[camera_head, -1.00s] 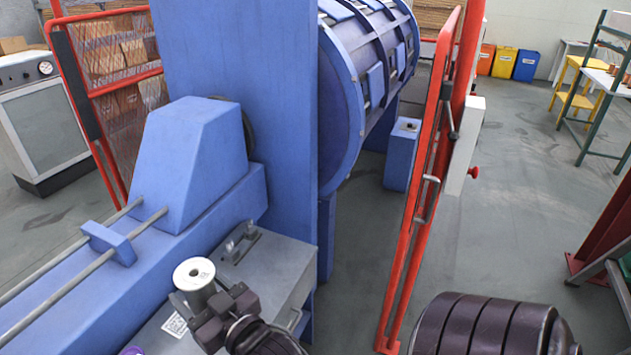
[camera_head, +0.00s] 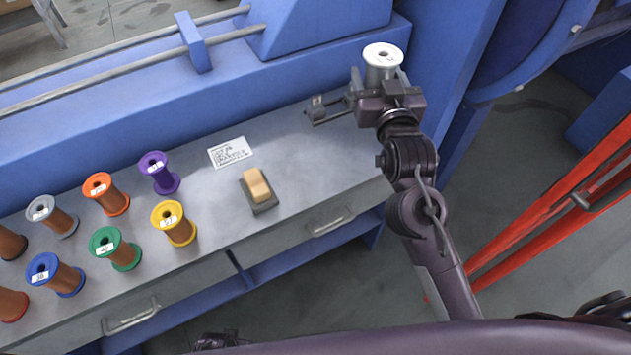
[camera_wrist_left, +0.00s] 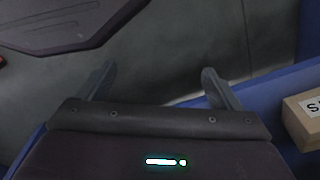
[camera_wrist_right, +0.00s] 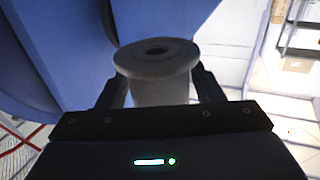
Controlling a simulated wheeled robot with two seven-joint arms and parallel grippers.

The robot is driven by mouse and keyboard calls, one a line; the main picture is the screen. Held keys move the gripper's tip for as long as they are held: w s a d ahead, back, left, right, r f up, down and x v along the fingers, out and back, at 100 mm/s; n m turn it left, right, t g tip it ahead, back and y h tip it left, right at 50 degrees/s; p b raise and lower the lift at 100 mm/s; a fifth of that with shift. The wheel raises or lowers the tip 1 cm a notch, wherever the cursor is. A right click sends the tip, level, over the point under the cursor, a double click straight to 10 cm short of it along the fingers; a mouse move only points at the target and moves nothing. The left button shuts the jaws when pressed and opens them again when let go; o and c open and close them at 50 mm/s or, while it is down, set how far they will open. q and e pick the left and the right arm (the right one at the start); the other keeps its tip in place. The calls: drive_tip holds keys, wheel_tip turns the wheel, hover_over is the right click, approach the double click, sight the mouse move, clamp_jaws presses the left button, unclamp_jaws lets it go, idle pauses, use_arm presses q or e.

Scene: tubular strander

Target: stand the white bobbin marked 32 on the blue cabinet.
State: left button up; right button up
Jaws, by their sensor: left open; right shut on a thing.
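The white bobbin (camera_head: 382,56) is upright between the fingers of my right gripper (camera_head: 380,80), at the far right end of the grey bench top. The right gripper is shut on it. In the right wrist view the bobbin (camera_wrist_right: 157,62) looks grey, its flange above the fingers. Its number is too small to read. My left gripper (camera_wrist_left: 157,73) is open and empty in the left wrist view, low beside a blue edge. A blue box-shaped body (camera_head: 608,120) stands at the right edge; I cannot tell whether it is the blue cabinet.
Several coloured bobbins, such as the yellow one (camera_head: 174,224), stand on the grey bench (camera_head: 300,165). A tan block on a dark base (camera_head: 258,190) and a printed label (camera_head: 230,152) lie there too. Blue machine walls rise behind; a red gate frame (camera_head: 550,215) is at right.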

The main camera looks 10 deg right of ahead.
drive_tip(key=w+f+b, duration=0.3)
drive_tip(key=f+b, duration=0.1)
drive_tip(key=b, duration=0.2)
use_arm(q)
drive_tip(key=w+d+b, duration=0.2)
drive_tip(key=w, duration=0.3)
use_arm(e)
drive_tip(key=b, duration=0.3)
hover_over(352, 156)
wheel_tip(352, 156, down, 14)
drive_tip(key=shift+w+d+f, duration=0.1)
drive_tip(key=shift+f, duration=0.1)
wheel_tip(352, 156, down, 5)
drive_tip(key=shift+r, duration=0.15)
drive_tip(key=shift+f+b, duration=0.3)
drive_tip(key=shift+f, duration=0.05)
use_arm(q)
wheel_tip(352, 156, up, 11)
drive_tip(key=d, duration=0.1)
drive_tip(key=shift+w+m, duration=0.2)
drive_tip(key=shift+m, duration=0.1)
drive_tip(key=shift+r, duration=0.1)
use_arm(e)
drive_tip(key=o, duration=0.9)
drive_tip(key=shift+f, duration=0.25)
drive_tip(key=o, duration=0.5)
